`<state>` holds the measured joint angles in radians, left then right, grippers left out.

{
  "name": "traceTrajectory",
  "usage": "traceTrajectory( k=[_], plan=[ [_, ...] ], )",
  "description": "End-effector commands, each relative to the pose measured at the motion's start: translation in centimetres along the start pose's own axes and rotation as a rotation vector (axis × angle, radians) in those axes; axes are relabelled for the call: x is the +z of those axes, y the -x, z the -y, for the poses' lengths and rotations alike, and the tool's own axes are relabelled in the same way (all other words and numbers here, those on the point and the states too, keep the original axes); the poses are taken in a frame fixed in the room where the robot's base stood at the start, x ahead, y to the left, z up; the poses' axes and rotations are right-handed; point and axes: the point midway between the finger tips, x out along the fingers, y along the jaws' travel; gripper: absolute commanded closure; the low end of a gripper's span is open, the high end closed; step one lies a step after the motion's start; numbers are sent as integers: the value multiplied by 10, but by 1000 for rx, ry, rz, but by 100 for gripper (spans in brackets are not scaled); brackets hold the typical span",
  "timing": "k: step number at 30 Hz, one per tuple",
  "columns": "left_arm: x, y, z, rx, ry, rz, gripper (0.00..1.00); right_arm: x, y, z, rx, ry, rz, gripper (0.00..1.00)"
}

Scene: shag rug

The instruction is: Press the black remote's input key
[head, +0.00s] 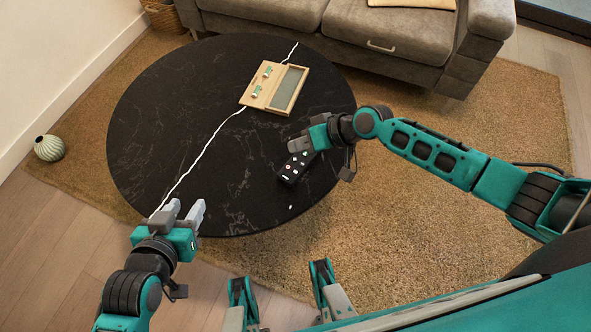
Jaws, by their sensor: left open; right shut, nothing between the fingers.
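The black remote (292,172) lies on the round dark table (180,110), near its right side. My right gripper (293,145) is shut and empty, over or just above the far end of the remote, and hides that end. I cannot tell whether its tips touch the remote. My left gripper (185,207) is open and empty at the table's near left edge, well away from the remote.
A wooden box (273,87) with small green-and-white items stands towards the back of the table. A white cord (205,150) runs across the tabletop. A small white piece (291,207) lies near the front edge. A grey sofa (385,38) stands behind; a ribbed vase (49,148) is left.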

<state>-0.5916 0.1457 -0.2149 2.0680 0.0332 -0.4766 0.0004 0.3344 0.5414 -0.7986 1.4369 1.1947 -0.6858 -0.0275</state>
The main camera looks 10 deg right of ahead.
Motion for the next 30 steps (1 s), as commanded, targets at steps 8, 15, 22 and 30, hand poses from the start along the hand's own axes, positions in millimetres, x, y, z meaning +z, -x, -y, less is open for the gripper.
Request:
traceTrajectory(
  k=[8, 15, 22, 30],
  plan=[
    [3, -2, 0, 0, 2, 0, 57, 2, -2, -2, 1, -1, -1, 100],
    [19, -12, 1, 0, 0, 0, 57, 12, -17, -13, 1, -2, 0, 100],
    [46, -29, 3, 0, -7, 2, 57, 29, -40, -30, 1, -2, 0, 100],
    [67, -42, 2, 10, -9, 23, 57, 44, -60, -44, 1, -2, -1, 100]
  ],
)
